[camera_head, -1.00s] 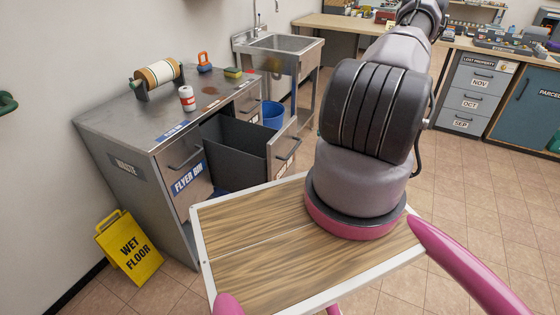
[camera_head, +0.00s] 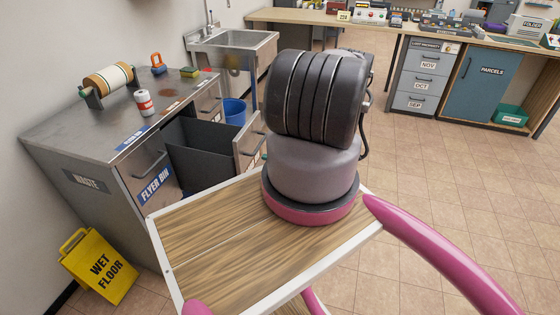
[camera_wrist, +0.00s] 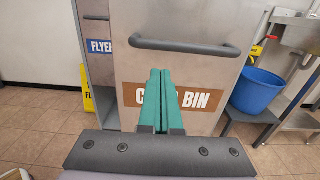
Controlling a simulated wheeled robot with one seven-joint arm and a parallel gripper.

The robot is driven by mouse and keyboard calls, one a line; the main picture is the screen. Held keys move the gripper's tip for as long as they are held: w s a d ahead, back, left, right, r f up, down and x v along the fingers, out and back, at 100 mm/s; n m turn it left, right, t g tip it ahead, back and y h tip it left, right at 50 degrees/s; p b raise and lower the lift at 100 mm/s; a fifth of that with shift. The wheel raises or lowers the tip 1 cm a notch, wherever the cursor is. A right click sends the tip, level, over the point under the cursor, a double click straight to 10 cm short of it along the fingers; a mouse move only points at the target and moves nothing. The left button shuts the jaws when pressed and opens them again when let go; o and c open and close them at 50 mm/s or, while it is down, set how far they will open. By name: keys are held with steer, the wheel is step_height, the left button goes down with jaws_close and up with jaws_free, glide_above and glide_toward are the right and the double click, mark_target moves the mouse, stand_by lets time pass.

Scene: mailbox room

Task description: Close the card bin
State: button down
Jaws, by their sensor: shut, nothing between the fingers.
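The card bin (camera_head: 203,160) is a dark, deep pull-out drawer, open from the metal waste counter (camera_head: 90,138) in the head view. Its metal front faces right and is partly hidden by my tray and arm. In the wrist view the card bin front (camera_wrist: 203,72) fills the middle, with a dark bar handle (camera_wrist: 186,47) above and a brown label partly covered by my fingers. My gripper (camera_wrist: 160,72) has green fingers pressed together, empty, pointing at the front below the handle. Whether they touch it I cannot tell. The head view does not show my gripper.
The closed flyer bin (camera_head: 150,178) is left of the card bin. A blue bucket (camera_head: 234,111) stands beyond it near the sink (camera_head: 236,45). A yellow wet floor sign (camera_head: 98,267) stands at lower left. Open tiled floor (camera_head: 440,165) lies to the right.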

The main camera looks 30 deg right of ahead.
steer(key=x, duration=0.6)
stand_by(0.3)
